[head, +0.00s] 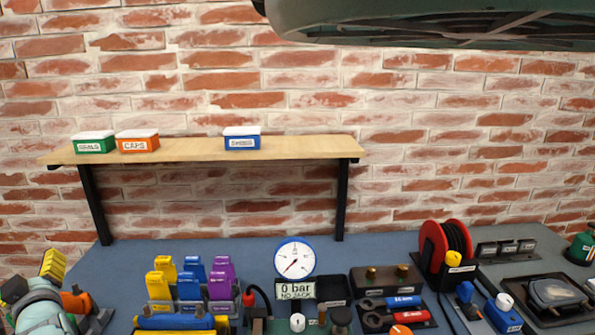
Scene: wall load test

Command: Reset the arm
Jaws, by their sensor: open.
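I cannot make out my gripper anywhere in the head view. A rounded pale teal form (42,308) is cut off at the lower left corner, and I cannot tell what it is. A ridged yellow piece (53,264) stands just above it. The wooden wall shelf (300,148) carries a green box (94,144), an orange box marked CAPS (138,144) and a blue box (241,142). A round white gauge (295,258) stands on the bench above a display reading 0 bar, NO JACK.
The blue-grey bench (130,262) holds yellow, blue and purple holders (190,285), a red cable reel (432,245), blue and red tools (405,303) and a dark tray (545,295). A dark green housing (430,20) overhangs the top right. The brick wall above the shelf is clear.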

